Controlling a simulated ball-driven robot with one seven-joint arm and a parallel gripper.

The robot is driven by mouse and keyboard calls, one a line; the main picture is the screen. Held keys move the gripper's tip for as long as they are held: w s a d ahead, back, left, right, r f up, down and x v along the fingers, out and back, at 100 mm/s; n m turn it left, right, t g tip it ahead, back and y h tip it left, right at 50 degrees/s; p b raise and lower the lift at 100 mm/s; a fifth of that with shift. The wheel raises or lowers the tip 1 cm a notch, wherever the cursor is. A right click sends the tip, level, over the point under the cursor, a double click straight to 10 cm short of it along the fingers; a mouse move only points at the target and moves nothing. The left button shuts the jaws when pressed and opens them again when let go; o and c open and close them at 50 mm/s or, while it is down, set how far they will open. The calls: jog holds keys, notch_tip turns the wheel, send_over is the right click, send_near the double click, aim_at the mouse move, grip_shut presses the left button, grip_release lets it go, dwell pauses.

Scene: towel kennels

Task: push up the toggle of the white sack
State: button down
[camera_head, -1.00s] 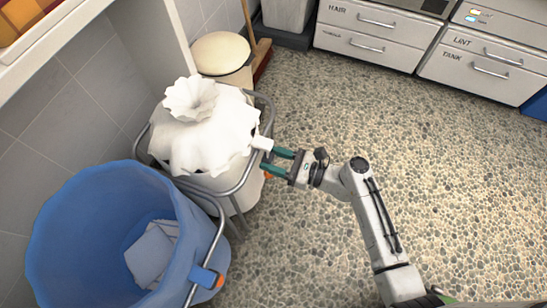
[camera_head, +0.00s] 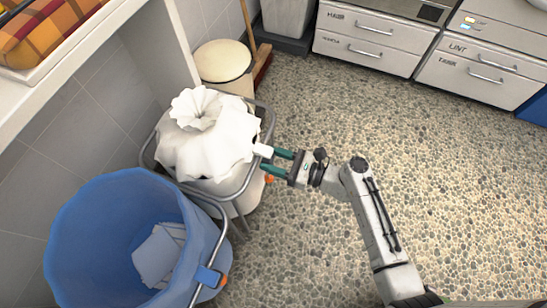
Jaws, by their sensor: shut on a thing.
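The white sack (camera_head: 205,150) hangs in a grey metal frame, its top gathered into a ruffled tuft (camera_head: 195,108) with folds spreading below. Its white toggle (camera_head: 263,150) is at the sack's right side, by the frame rail. An orange tip (camera_head: 269,179) shows just below my lower finger. My gripper (camera_head: 272,161) reaches in from the right, its two teal fingers at the toggle and shut on it. The fingers hide part of the toggle.
An open blue sack (camera_head: 75,245) with folded pale cloths (camera_head: 158,255) stands in front, with its own blue toggle (camera_head: 208,277). A lidded bin (camera_head: 223,62) and broom stand behind. Drawers (camera_head: 365,35) line the back. The pebbled floor (camera_head: 450,160) at right is clear.

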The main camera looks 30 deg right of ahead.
jog(key=shift+r, duration=0.35)
jog(key=c, duration=0.6)
grip_release()
jog(key=shift+s, duration=0.1)
jog(key=p+v, duration=0.2)
jog(key=v, duration=0.8)
jog(key=shift+s+d, duration=0.25)
jog(key=shift+s, duration=0.05)
